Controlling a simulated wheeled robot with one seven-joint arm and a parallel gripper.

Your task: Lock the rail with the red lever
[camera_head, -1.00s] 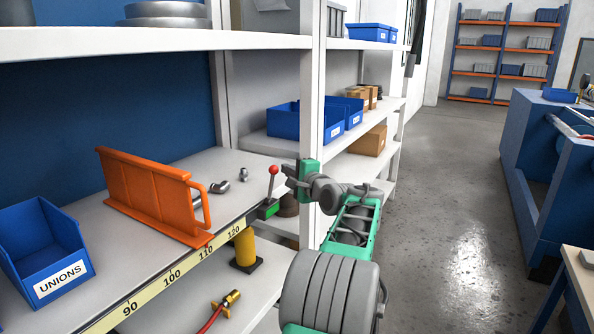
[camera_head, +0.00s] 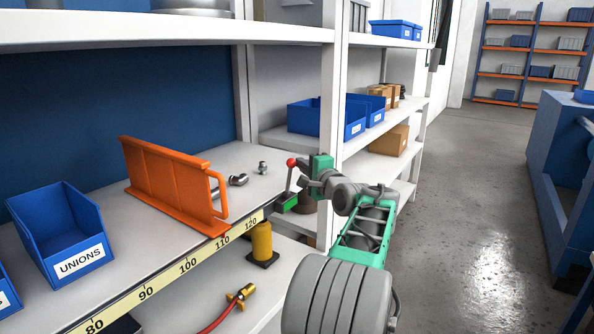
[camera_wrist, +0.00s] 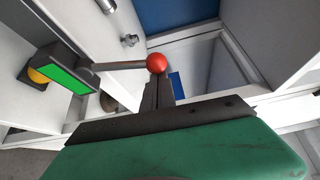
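The red-knobbed lever (camera_head: 291,161) stands nearly upright on a small block with a green face (camera_head: 287,204) at the shelf's front edge, near the far end of the yellow-scaled rail (camera_head: 188,264). In the wrist view the red knob (camera_wrist: 156,62) tops a grey rod running left to the green-faced block (camera_wrist: 67,76). My gripper (camera_head: 304,169) is just right of the knob. In the wrist view its dark fingers (camera_wrist: 158,88) look together, tips right at the knob, not around it. Whether they touch it is unclear.
An orange fence (camera_head: 172,185) with a handle stands on the shelf at the rail, left of the lever. Metal fittings (camera_head: 238,180) lie behind it. A white shelf post (camera_head: 333,120) rises close beside my gripper. A yellow cylinder (camera_head: 262,241) stands below. The floor at right is open.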

